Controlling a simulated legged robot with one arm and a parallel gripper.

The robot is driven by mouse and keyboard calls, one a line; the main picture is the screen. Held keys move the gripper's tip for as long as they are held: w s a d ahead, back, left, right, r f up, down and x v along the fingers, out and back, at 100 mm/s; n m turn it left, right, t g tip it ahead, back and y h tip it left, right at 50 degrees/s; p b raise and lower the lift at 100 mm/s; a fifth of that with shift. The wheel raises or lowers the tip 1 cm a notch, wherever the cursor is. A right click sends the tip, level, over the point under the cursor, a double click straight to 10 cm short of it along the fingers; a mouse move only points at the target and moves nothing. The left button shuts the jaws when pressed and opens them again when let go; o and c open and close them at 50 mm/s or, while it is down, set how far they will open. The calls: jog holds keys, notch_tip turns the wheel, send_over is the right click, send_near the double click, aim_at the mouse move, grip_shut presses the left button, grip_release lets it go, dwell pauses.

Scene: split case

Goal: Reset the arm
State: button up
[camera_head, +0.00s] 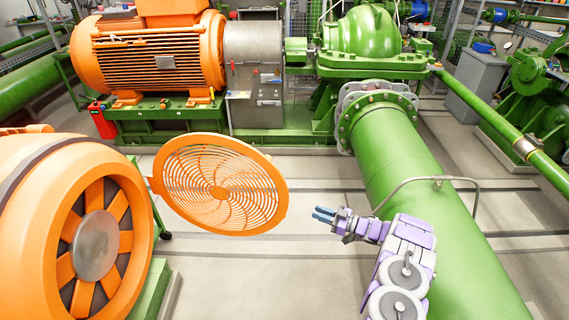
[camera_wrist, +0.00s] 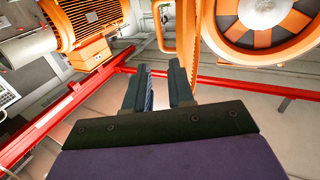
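My arm, purple and grey, reaches in from the lower right in the head view. My gripper (camera_head: 323,214) points left, with its two blue fingers a little apart. It is in the air between the orange grille cover and the green pipe. In the wrist view my gripper (camera_wrist: 158,72) shows two dark fingers with a gap between them and nothing held.
The round orange grille cover (camera_head: 218,184) stands swung out from the large orange motor (camera_head: 95,240) at left. A thick green pipe (camera_head: 410,180) runs along the right. An orange motor (camera_head: 150,55) and green pump (camera_head: 365,45) stand behind. Pale floor (camera_head: 290,260) lies clear between.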

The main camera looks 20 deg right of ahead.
jog(key=w+d+r+m+t+h, duration=0.25)
jog(key=w+r+h, duration=0.8)
jog(key=r, duration=0.55)
jog(key=s+a+r+m+g+h, duration=0.25)
jog(key=r+m+g+h, duration=0.2)
jog(key=r, duration=0.55)
jog(key=s+a+g, duration=0.4)
jog(key=s+a, duration=0.4)
jog(key=s, duration=1)
jog(key=s+a+r+m+g+y, duration=0.1)
jog(key=s+a+g, duration=0.3)
jog(key=s, duration=1.4)
jog(key=s+a+r+m+g+y, duration=0.1)
jog(key=s+a+g, duration=0.3)
jog(key=s+a, duration=0.8)
jog(key=s, duration=0.6)
jog(key=shift+s+a+r+g, duration=0.15)
jog(key=shift+a+r+g, duration=0.1)
jog(key=shift+a+g, duration=0.15)
